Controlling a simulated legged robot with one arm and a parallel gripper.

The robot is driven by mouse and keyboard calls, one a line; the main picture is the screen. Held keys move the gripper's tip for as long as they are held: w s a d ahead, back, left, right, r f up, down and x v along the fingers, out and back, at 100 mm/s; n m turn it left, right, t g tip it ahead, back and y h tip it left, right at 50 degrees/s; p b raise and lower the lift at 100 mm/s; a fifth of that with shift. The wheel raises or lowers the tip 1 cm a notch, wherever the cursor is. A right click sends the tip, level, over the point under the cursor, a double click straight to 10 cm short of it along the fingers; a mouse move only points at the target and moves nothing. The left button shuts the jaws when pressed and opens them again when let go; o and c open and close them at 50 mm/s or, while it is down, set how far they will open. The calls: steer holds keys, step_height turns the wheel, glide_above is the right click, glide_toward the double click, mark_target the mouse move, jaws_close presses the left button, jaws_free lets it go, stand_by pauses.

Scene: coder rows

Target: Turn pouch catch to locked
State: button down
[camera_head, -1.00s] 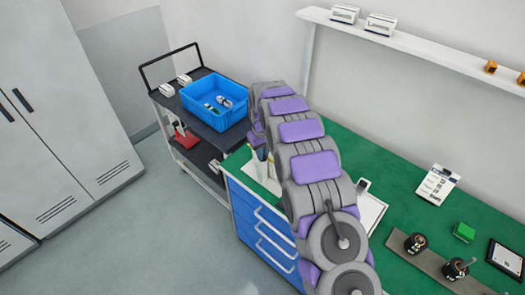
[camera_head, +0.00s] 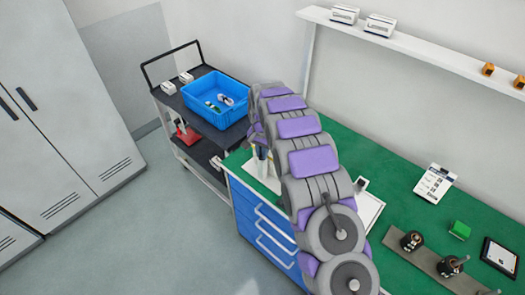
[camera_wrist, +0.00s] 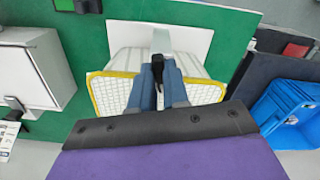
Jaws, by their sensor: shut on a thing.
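In the wrist view, my gripper (camera_wrist: 159,88) has two blue-grey fingers close together. They are shut on a small black part, which I take to be the pouch catch (camera_wrist: 158,66). A white mesh panel with a yellow rim, seemingly the pouch (camera_wrist: 112,95), shows on both sides of the fingers. In the head view, my arm hides most of the gripper and pouch at the bench's far left end.
A dark cart with a blue bin (camera_head: 212,92) stands left of the bench. The grey floor (camera_head: 160,220) is clear.

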steer(key=shift+a+m, duration=0.15)
steer(key=shift+m, duration=1.35)
steer(key=c, duration=1.1)
jaws_free()
steer(key=shift+a, duration=0.15)
steer(key=shift+r, duration=0.2)
step_height(320, 180, up, 17)
steer(key=shift+w+f+p, duration=0.1)
steer(key=shift+p, duration=0.4)
